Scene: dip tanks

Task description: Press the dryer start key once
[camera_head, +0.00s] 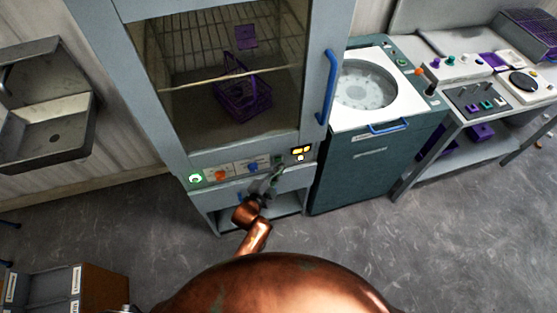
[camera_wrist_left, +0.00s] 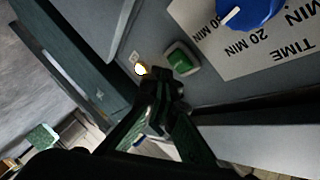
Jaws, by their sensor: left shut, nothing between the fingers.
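The dryer is a grey-blue cabinet (camera_head: 172,168) with a glass door, and a control strip runs below the door. A green key (camera_head: 278,159) in a pale frame sits on the strip, right of the blue knob (camera_head: 253,167). My right gripper is not in view.
A small white lamp (camera_wrist_left: 140,69) glows beside the key. A purple basket (camera_head: 243,97) is inside the dryer. A teal machine (camera_head: 360,170) stands close on the right.

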